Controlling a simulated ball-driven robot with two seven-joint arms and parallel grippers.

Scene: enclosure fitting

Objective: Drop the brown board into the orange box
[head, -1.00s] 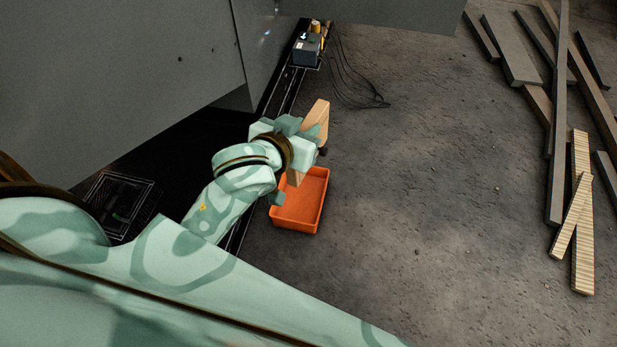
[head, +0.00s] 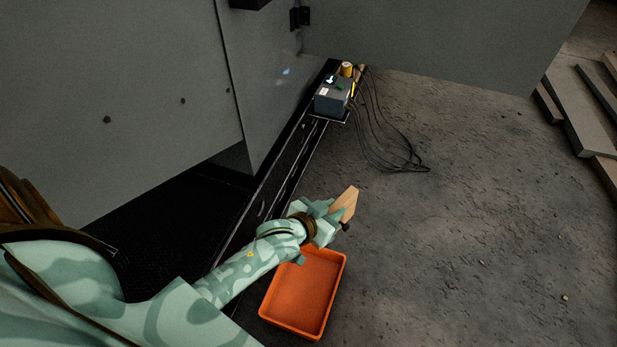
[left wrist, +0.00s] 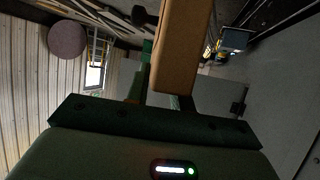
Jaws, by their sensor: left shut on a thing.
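The brown board (head: 347,201) is a light wooden piece held in my left gripper (head: 330,220), which is shut on it. In the left wrist view the board (left wrist: 182,50) sticks out from between the fingers. The orange box (head: 306,294) lies on the floor, open at the top. How high the board is above the box I cannot tell. My right gripper is not in view.
A dark device with a yellow knob (head: 334,98) stands on a black rail behind the box, with loose cables (head: 385,150) on the floor. A grey cabinet (head: 130,90) fills the left. Planks (head: 580,115) lie at the far right. The concrete floor right of the box is clear.

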